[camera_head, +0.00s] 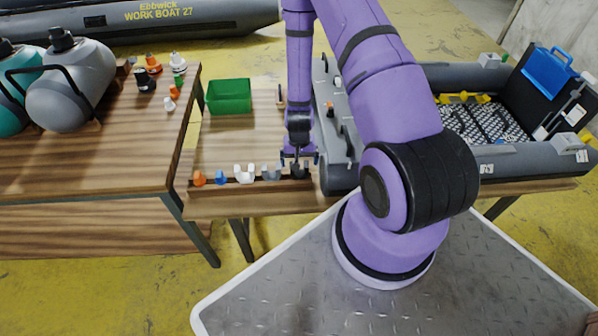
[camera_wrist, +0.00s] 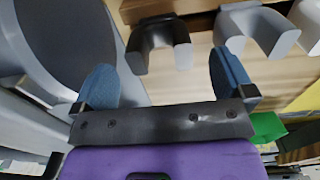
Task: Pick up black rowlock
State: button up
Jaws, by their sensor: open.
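The black rowlock (camera_head: 299,171) stands at the right end of a row of rowlocks on a low wooden rack, close to the grey boat. My gripper (camera_head: 300,158) is open and empty, pointing down right at the black rowlock and partly covering it. In the wrist view, the U-shaped black rowlock (camera_wrist: 157,28) lies between the lines of my two blue fingers, a little beyond the fingertips (camera_wrist: 162,72). I see no contact between fingers and rowlock.
A grey rowlock (camera_head: 270,173) is its nearest neighbour on the left, then white (camera_head: 244,174), blue (camera_head: 221,177) and orange (camera_head: 200,178) ones. The grey inflatable boat (camera_head: 340,178) stands close on the right. A green bin (camera_head: 229,96) sits behind.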

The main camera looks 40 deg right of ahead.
aim_at(299, 174)
jog(key=shift+f, duration=2.5)
jog(key=c, duration=1.1)
jog(key=shift+o, duration=0.2)
jog(key=shift+r, duration=0.2)
notch_tip(299, 174, up, 11)
jog(key=shift+f, duration=0.1)
